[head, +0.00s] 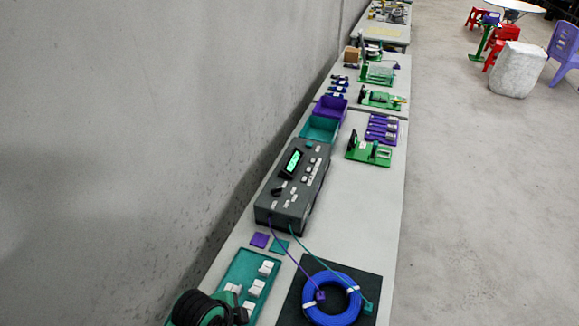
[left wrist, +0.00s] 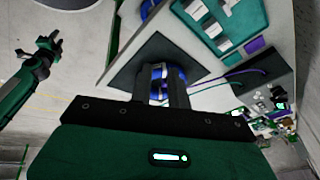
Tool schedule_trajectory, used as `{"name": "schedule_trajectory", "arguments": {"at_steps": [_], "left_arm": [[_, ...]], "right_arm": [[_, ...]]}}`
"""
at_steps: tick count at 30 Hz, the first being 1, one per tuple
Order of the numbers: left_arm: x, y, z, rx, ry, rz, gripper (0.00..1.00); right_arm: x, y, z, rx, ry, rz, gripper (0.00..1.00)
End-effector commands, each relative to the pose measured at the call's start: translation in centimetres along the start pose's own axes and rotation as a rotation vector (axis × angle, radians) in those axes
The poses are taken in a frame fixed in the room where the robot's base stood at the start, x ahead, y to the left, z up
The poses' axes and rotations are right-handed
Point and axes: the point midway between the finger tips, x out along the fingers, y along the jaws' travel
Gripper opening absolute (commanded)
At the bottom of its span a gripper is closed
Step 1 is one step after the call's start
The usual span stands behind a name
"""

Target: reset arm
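The blue cable coil (head: 333,298) lies on a black mat (head: 369,290) on the near part of the long table. White ties show on the coil. My left gripper (left wrist: 161,82) shows in the left wrist view, with its two fingers apart. The coil (left wrist: 157,70) shows between and behind the fingers, and nothing is seen gripped.
A grey tester box (head: 295,187) has purple and teal leads running to the coil. A teal tray (head: 250,268) holds white blocks. Purple and teal bins (head: 319,128) and green fixtures (head: 369,152) stand farther along. A wall bounds the left; open floor lies right.

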Motion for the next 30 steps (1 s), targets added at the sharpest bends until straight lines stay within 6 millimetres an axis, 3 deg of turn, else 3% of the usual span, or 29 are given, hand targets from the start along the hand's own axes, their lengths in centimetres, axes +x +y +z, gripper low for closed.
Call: {"name": "schedule_trajectory", "arguments": {"at_steps": [3,6,20,21,30], "left_arm": [[-2.1,1.5,2.6,-0.321,-0.027,-0.043,0.18],[-3.6,2.3,4.6,-0.535,-0.052,-0.08,0.18],[-8.9,5.7,11.5,-1.17,-0.145,-0.237,0.18],[-7.3,5.5,11.7,-1.159,-0.147,-0.23,0.18],[0.8,5.5,13.6,-1.153,-0.167,-0.209,0.18]], "right_arm": [[0.0,0.0,0.0,0.0,0.0,0.0,0.36],[0.0,0.0,0.0,0.0,0.0,0.0,0.36],[0.0,0.0,0.0,0.0,0.0,0.0,0.36],[0.3,0.0,0.0,0.0,0.001,0.0,0.36],[1.3,0.0,0.1,0.0,0.0,0.0,0.36]]}}
